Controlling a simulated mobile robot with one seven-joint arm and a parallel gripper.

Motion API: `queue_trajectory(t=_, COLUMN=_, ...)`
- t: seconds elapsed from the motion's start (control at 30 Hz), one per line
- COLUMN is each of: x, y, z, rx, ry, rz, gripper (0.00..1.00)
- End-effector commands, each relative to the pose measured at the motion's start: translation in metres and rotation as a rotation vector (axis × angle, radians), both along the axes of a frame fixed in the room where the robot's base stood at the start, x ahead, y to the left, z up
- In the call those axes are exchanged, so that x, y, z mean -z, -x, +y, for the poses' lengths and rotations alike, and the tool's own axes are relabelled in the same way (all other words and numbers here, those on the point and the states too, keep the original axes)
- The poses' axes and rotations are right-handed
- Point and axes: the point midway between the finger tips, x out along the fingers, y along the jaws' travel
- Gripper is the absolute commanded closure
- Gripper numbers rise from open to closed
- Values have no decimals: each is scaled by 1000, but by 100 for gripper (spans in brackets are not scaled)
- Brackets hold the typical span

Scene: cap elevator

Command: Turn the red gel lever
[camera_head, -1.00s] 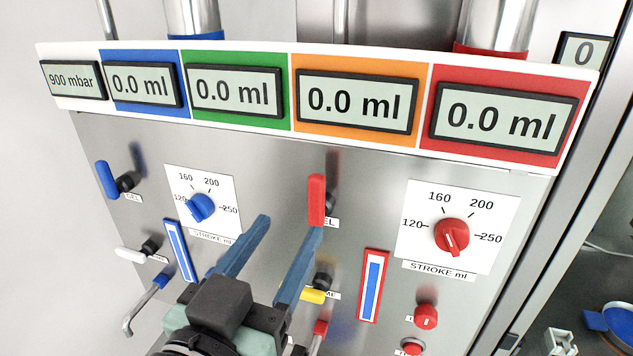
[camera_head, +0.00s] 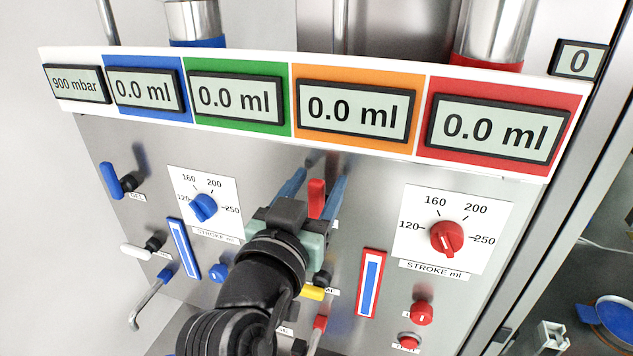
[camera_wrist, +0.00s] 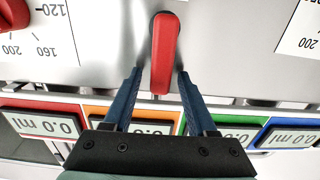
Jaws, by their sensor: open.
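The red gel lever (camera_head: 316,199) stands upright on the steel panel, below the green and orange displays. My gripper (camera_head: 318,180) is open, with one blue finger on each side of the lever in the head view. In the wrist view, the lever (camera_wrist: 164,55) lies between the two open fingers of my gripper (camera_wrist: 157,85), with a visible gap on both sides. The lever's pivot and label are partly hidden behind my gripper in the head view.
A blue lever (camera_head: 111,181) is at the left, and a yellow lever (camera_head: 312,292) sits just below my gripper. The red stroke knob (camera_head: 447,238) and blue stroke knob (camera_head: 204,207) flank it. The display strip (camera_head: 420,140) overhangs above.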

Motion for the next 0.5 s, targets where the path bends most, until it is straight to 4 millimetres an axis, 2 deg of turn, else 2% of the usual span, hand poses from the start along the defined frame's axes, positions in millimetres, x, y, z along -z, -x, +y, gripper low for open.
queue_trajectory(t=0.07, x=0, y=0, z=0, rx=0, ry=0, rz=0, gripper=43)
queue_trajectory(t=0.37, x=0, y=0, z=0, rx=0, ry=0, rz=-1, gripper=96)
queue_trajectory(t=0.4, x=0, y=0, z=0, rx=0, ry=0, rz=-1, gripper=100)
queue_trajectory(t=0.5, x=0, y=0, z=0, rx=0, ry=0, rz=-1, gripper=100)
